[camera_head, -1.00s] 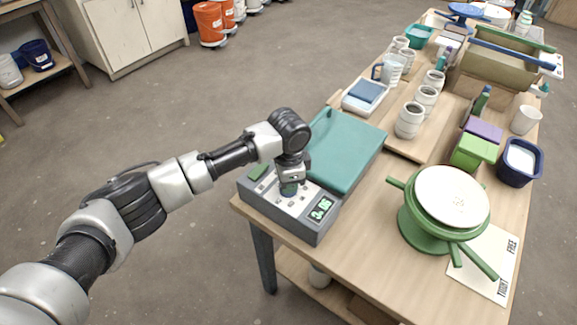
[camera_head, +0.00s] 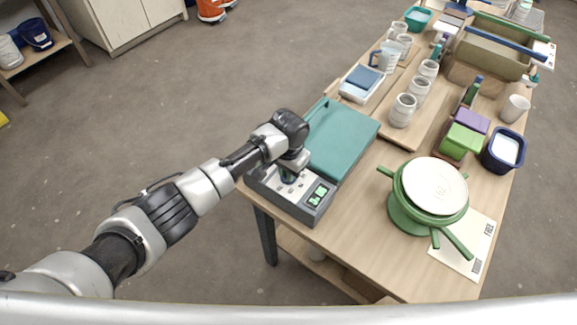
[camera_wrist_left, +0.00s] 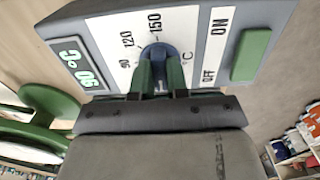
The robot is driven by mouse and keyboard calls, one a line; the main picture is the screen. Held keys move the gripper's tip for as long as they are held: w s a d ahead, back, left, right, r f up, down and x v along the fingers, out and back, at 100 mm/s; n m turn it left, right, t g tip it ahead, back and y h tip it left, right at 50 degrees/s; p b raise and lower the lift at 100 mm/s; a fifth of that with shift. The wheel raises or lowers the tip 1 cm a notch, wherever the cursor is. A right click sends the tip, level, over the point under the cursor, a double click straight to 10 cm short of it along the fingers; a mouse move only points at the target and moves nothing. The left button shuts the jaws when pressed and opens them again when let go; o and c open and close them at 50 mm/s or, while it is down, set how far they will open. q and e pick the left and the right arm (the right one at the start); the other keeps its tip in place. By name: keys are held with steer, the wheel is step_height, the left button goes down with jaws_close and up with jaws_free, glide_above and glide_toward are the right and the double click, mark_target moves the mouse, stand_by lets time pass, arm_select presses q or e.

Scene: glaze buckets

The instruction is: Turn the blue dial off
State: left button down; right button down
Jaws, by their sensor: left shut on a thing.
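The blue dial (camera_wrist_left: 158,51) sits on a white scale with printed numbers on the grey control box, in the left wrist view. My left gripper (camera_wrist_left: 160,75) has its two narrow fingers on either side of the dial and is shut on it. The dial's pointer is mostly hidden, so its setting is unclear. In the head view, my left gripper (camera_head: 289,178) points down onto the grey control box (camera_head: 312,208) at the table's near left corner. The box has a lit green display (camera_head: 320,192). My right gripper is not in view.
A green rocker switch (camera_wrist_left: 251,55) beside ON and OFF labels is right of the dial. A teal press lid (camera_head: 342,137) lies behind the box. A green banding wheel with a pale disc (camera_head: 435,185) stands to the right. Pale jars (camera_head: 403,110) and tubs stand farther back.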

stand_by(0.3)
arm_select(q)
steer(key=c, duration=1.1)
jaws_free()
steer(key=shift+r, duration=0.1)
step_height(320, 180, up, 11)
steer(key=shift+f+b, duration=0.15)
steer(key=shift+b, duration=0.5)
